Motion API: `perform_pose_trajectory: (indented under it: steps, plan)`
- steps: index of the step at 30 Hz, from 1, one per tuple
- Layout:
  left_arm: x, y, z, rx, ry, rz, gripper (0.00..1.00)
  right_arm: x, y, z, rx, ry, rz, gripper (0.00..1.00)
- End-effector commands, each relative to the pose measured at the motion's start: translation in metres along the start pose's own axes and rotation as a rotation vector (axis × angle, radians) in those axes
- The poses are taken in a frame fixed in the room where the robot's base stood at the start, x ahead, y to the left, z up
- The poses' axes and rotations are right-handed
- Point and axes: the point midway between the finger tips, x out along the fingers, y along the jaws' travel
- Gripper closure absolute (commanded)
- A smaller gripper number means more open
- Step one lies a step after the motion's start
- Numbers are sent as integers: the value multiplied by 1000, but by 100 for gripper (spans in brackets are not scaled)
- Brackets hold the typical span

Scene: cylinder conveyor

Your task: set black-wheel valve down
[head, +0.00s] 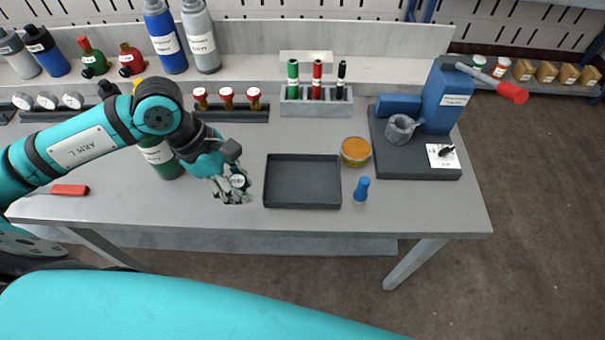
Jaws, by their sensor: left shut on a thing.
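My left gripper (236,192) is low over the table, just left of the dark tray, pointing down. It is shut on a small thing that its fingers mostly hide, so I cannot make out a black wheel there. Whether that thing touches the table is unclear. A black knob-like part (107,89) shows behind my left arm at the back left, beside a yellow one (137,84); the arm hides what is below them. The dark tray (303,206) is empty. My right gripper is not in view.
A green bottle (157,158) stands close behind my left wrist. An amber round dish (356,152) and a blue-topped item (361,190) stand right of the tray. A blue press (445,100) is at the right.

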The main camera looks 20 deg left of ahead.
Motion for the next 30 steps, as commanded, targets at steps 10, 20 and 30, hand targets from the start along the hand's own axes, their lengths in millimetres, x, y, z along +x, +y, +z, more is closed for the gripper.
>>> perform_pose_trajectory:
  steps: [10,20,30]
  plan:
    - [31,54,70,6,-5,-2,100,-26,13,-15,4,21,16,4]
    - [52,82,100,5,0,-1,100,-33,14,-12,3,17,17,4]
    - [85,83,86,4,1,-3,100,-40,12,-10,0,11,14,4]
